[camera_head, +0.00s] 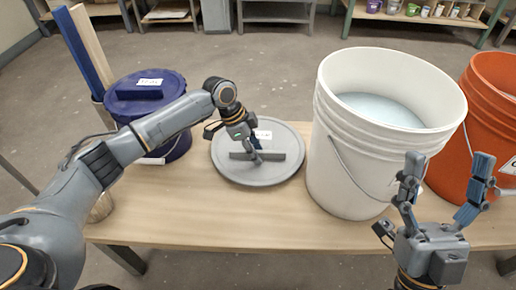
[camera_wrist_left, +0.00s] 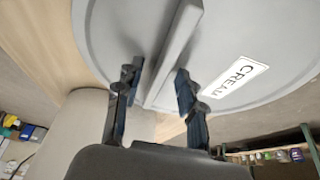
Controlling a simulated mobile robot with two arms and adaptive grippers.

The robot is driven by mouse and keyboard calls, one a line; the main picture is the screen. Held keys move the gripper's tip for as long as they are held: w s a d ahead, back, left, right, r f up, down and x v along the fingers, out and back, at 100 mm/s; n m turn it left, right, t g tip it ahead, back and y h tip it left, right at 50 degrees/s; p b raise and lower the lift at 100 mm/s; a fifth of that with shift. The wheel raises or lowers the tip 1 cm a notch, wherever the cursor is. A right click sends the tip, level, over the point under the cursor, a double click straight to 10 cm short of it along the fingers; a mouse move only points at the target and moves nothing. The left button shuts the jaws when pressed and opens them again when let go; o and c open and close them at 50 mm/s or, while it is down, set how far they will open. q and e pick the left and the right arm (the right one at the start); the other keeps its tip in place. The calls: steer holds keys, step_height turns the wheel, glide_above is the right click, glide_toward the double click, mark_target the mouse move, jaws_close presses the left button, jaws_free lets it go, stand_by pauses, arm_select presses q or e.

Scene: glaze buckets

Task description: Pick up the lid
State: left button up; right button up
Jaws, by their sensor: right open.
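The round grey lid (camera_head: 228,170) lies flat on the wooden table, between the blue bucket and the white bucket. It has a raised bar handle (camera_head: 292,155) across its middle, and the left wrist view shows the lid (camera_wrist_left: 110,30) with a label (camera_wrist_left: 235,78) reading CREAM. My left gripper (camera_head: 256,148) is down at the handle. In the left wrist view its fingers (camera_wrist_left: 159,78) stand on either side of the handle bar (camera_wrist_left: 172,55), with a gap visible, so it looks open. My right gripper (camera_head: 446,165) is open and empty, in front of the white and orange buckets.
An open white bucket (camera_head: 335,160) holding pale liquid (camera_head: 380,108) stands right of the lid. An orange bucket (camera_head: 485,130) is at the far right. A lidded blue bucket (camera_head: 178,148) stands left, partly behind my left arm. Bare table (camera_head: 220,220) lies in front of the lid.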

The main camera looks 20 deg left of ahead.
arm_select(q)
steer(key=shift+c, duration=0.4)
jaws_close()
